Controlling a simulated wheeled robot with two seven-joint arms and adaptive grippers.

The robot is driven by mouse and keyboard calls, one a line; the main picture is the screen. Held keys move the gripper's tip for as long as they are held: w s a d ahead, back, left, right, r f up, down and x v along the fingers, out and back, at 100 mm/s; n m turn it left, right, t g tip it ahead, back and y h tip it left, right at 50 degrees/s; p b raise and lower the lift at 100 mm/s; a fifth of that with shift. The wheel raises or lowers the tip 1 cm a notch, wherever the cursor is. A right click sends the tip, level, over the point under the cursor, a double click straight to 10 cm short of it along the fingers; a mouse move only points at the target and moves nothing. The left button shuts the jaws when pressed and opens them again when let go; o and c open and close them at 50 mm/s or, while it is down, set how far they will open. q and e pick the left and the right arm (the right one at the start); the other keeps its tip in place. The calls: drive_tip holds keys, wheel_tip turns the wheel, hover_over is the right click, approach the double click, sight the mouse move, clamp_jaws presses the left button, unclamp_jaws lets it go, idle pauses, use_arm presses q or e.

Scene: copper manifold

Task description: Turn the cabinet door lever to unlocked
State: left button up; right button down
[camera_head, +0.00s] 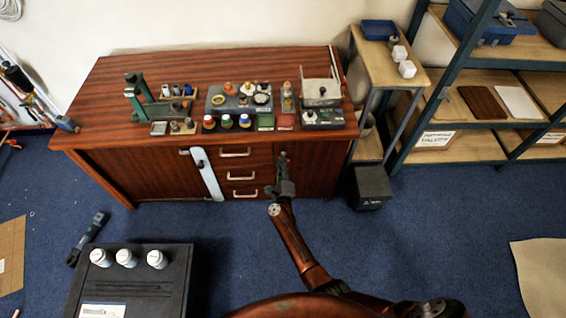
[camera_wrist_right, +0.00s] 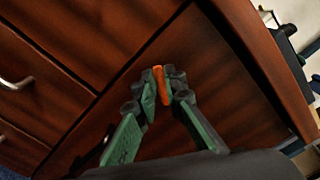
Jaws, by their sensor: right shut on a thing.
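The wooden cabinet (camera_head: 130,170) stands against the wall, with drawers in its middle and a brown door (camera_wrist_right: 215,85) to the right of them. My right gripper (camera_head: 282,157) is at this door's front. In the right wrist view, the green-padded fingers of the right gripper (camera_wrist_right: 161,88) are shut on a narrow orange lever (camera_wrist_right: 158,78) in front of the door. Only a slim part of the lever shows between the fingertips; its mount is hidden. In the head view the gripper hides the lever. My left gripper is not in view.
Bottles, fittings and a green press (camera_head: 140,98) crowd the cabinet top. A dark bin (camera_head: 371,186) stands on the floor to the right, before a shelf rack (camera_head: 440,95). A black case (camera_head: 130,275) with white-capped jars is at the lower left. Blue carpet lies between.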

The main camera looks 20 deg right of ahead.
drive_tip(key=shift+a+f+n+p, duration=0.15)
drive_tip(key=shift+n+p, duration=0.1)
drive_tip(key=shift+n, duration=1.15)
drive_tip(key=shift+f+n+p, duration=0.15)
drive_tip(key=shift+n+p, duration=0.05)
drive_tip(key=shift+n, duration=1.2)
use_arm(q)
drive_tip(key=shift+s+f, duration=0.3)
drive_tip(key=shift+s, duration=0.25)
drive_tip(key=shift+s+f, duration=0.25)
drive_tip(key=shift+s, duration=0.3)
use_arm(e)
drive_tip(key=shift+n, duration=0.3)
drive_tip(key=c, duration=2)
unclamp_jaws()
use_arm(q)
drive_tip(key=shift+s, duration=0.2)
